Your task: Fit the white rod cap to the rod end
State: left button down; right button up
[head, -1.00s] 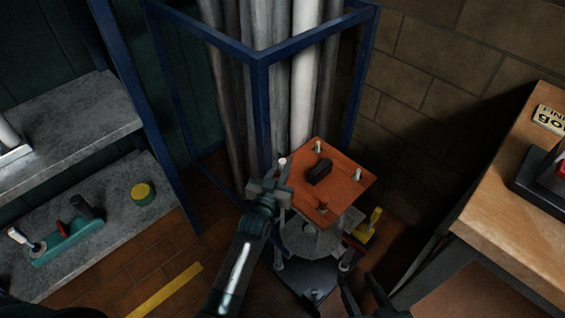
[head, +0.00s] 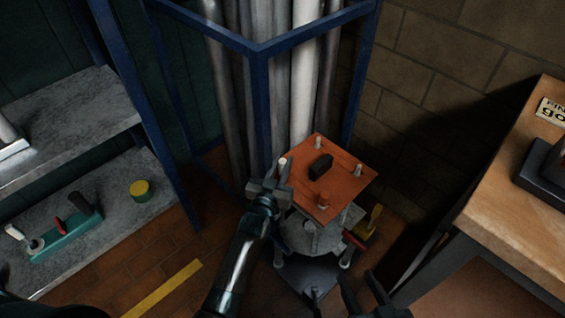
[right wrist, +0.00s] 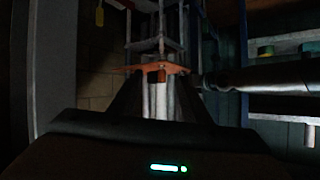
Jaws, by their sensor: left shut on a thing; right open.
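My left gripper (head: 272,187) is shut at the left edge of the orange plate (head: 345,185). A small white piece (head: 283,161), apparently the white rod cap, shows at its fingertips. The fingers hide most of what they hold, and I cannot tell whether it touches a rod end. Pale rod ends (head: 318,143) stand up at the plate's far and right corners, and a reddish one (head: 323,201) at its near corner. My right gripper (head: 364,292) is open and empty, low in front of the plate. The right wrist view shows the plate (right wrist: 135,69) edge-on beyond its fingers.
A dark block (head: 320,166) sits on the plate. A blue frame (head: 262,52) with tall grey pipes stands behind. Grey shelves (head: 75,115) are at the left, one with a teal tool and a yellow-green tin (head: 140,190). A wooden bench (head: 500,215) is at the right.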

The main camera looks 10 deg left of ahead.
pick_arm(q)
jog(key=shift+f, duration=0.1)
jog(key=c, duration=1.5)
grip_release()
pick_arm(e)
notch_tip(320, 180, up, 4)
jog(key=w+a+t, duration=0.1)
jog(key=t, duration=0.1)
pick_arm(q)
jog(key=s, duration=0.5)
jog(key=s+a+p, duration=0.1)
jog(key=s, duration=0.5)
jog(key=s+r+p, duration=0.1)
jog(key=s, duration=0.5)
jog(key=shift+s+a, duration=0.2)
jog(key=shift+a, duration=0.1)
pick_arm(e)
jog(key=s+d+f+g+h, duration=0.1)
jog(key=s+d+f+g, duration=0.2)
jog(key=f, duration=0.4)
jog(key=shift+s+g, duration=0.75)
jog(key=shift+g, duration=0.25)
